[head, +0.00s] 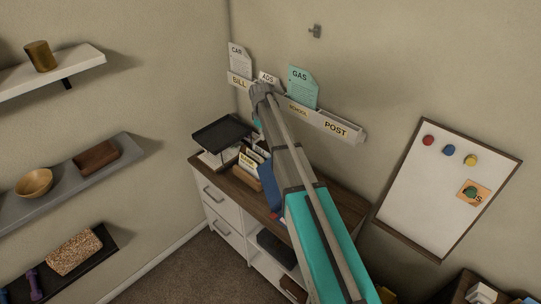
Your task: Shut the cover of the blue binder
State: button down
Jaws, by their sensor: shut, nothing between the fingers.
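A blue thing (270,194), which looks like the blue binder, shows on the wooden cabinet top just left of my arm. My arm covers much of it, so I cannot tell how far its cover stands open. My arm reaches up across the middle of the view and bends down at its far end. My gripper (257,138) hangs below that bend, small and partly hidden, above the card box. It is shut and empty, apart from the blue binder.
A wooden box of cards (248,163) and a black tray stand (220,132) sit left of the binder. A wall rack (340,130) with labelled papers runs behind my arm. A whiteboard (410,195) hangs at right; shelves line the left wall.

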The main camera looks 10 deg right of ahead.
jog(key=shift+f, duration=0.15)
notch_tip(320, 180, down, 10)
jog(key=b, duration=1)
jog(key=shift+s+d+r+p, duration=0.45)
jog(key=shift+s+d, duration=0.2)
jog(key=shift+s, duration=0.25)
jog(key=shift+s+d+r+p, duration=0.3)
jog(key=shift+s+d+r, duration=0.25)
jog(key=shift+s, duration=0.3)
jog(key=shift+f, duration=0.1)
